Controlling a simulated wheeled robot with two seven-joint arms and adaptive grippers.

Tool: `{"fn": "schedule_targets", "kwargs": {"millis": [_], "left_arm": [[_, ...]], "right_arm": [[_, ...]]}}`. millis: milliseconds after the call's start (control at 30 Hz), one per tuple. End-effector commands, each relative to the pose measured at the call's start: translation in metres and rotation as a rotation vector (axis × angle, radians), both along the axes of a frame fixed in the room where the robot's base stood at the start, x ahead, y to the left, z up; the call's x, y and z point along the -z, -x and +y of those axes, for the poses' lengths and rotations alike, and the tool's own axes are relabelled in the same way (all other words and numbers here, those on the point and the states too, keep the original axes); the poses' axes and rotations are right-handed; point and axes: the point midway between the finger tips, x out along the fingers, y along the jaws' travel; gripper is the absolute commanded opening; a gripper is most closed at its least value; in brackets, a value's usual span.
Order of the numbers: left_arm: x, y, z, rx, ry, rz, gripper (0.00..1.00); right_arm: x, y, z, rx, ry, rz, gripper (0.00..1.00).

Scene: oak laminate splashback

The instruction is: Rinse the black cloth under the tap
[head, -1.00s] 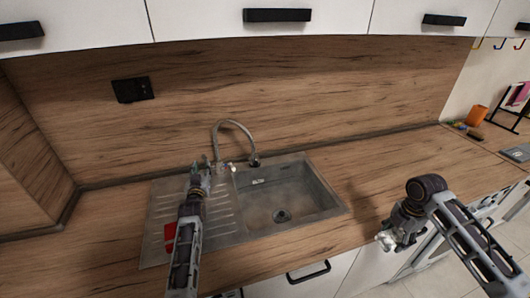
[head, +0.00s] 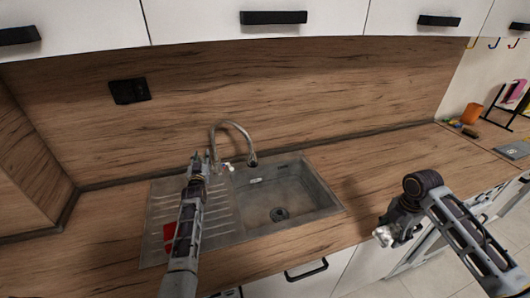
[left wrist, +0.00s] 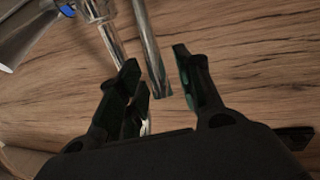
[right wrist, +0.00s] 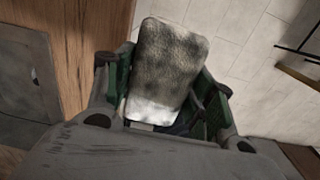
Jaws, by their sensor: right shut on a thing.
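The chrome tap (head: 240,126) arches over the back of the metal sink (head: 310,212). My left gripper (head: 202,158) is open just left of the tap's base. In the left wrist view a chrome pipe (left wrist: 152,55) shows between and beyond its spread fingers (left wrist: 163,75); I cannot tell if they touch it. My right gripper (right wrist: 165,95) is shut on a mottled grey and white soft-looking piece (right wrist: 168,55), perhaps the cloth, though it looks pale rather than black. It is held right of the sink, near the counter's front edge. No clearly black cloth shows.
A red item (head: 170,232) lies on the drainboard (head: 215,222), partly behind my left arm. A wooden splashback (head: 300,90) closes off the back. The counter (head: 375,170) right of the sink is clear. An orange cup (head: 472,113) stands far right.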

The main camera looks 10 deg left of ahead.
Motion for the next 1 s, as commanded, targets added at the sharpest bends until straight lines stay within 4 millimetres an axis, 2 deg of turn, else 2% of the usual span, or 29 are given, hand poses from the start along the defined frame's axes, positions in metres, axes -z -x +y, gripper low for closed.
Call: {"fn": "schedule_targets", "kwargs": {"millis": [433,467,733,1000], "left_arm": [[0.0005,-0.0038,0.0014,0.0,0.0,0.001,0.35],[0.0005,-0.0038,0.0014,0.0,0.0,0.001,0.34],[0.0005,-0.0038,0.0013,0.0,0.0,0.001,0.0],[0.0006,-0.0037,0.0012,0.0,0.0,0.001,0.0]], "right_arm": [[-0.0007,0.0,0.0,0.0,0.0,0.0,0.29],[-0.0007,0.0,0.0,0.0,0.0,0.0,0.29],[-0.0007,0.0,0.0,0.0,0.0,0.0,0.29],[-0.0007,0.0,0.0,0.0,0.0,0.0,0.29]]}}
